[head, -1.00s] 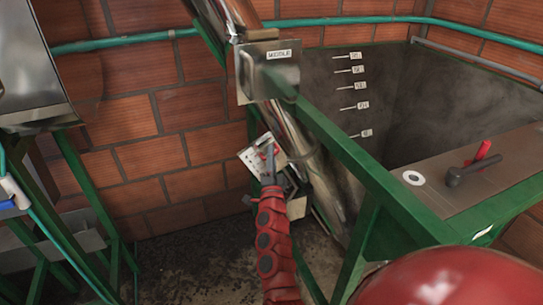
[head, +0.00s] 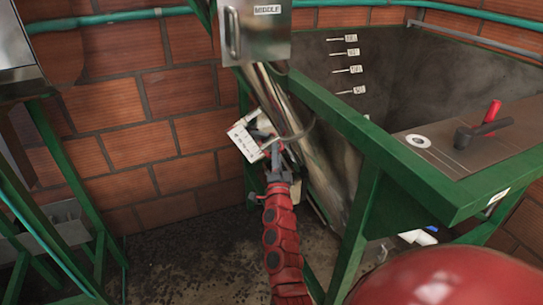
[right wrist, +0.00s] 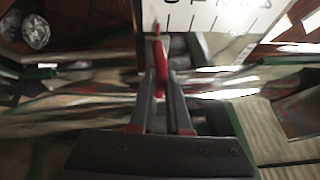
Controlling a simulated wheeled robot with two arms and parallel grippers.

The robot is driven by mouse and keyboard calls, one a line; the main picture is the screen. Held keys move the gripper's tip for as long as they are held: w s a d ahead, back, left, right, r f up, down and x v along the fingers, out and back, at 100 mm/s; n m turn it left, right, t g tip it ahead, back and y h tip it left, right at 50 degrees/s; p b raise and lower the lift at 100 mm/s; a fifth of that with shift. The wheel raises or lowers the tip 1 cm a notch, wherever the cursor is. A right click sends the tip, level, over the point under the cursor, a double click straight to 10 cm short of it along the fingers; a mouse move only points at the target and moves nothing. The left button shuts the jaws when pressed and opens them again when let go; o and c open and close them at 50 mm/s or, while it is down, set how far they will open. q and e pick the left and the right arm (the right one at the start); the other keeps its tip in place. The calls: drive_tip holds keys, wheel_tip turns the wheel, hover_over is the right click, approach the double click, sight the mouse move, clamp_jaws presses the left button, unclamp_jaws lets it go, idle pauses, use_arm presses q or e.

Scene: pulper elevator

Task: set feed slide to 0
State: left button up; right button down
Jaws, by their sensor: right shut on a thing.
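The feed slide's white scale plate (head: 242,141) is tilted, low beside the shiny metal tube. In the right wrist view the plate (right wrist: 215,17) shows dark tick marks and cut-off characters at the top; I cannot read the setting. My right gripper (head: 279,158) is at the lower right of the plate. In the right wrist view its fingers (right wrist: 161,92) are closed on a thin red handle (right wrist: 160,55), which stands in front of the plate's lower left part. The rest of the slide is hidden or blurred. My left gripper is not in view.
A metal box labelled MIDDLE (head: 257,35) sits above on the tube (head: 300,130). A green frame (head: 365,140) and a grey tank with level marks (head: 400,75) are to the right. A green stand (head: 75,165) is at left, a brick wall behind.

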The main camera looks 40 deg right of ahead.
drive_tip(key=shift+f, duration=0.3)
drive_tip(key=c, duration=0.9)
unclamp_jaws()
drive_tip(key=shift+d, duration=0.15)
drive_tip(key=shift+s, duration=0.15)
drive_tip(key=shift+v, duration=8.65)
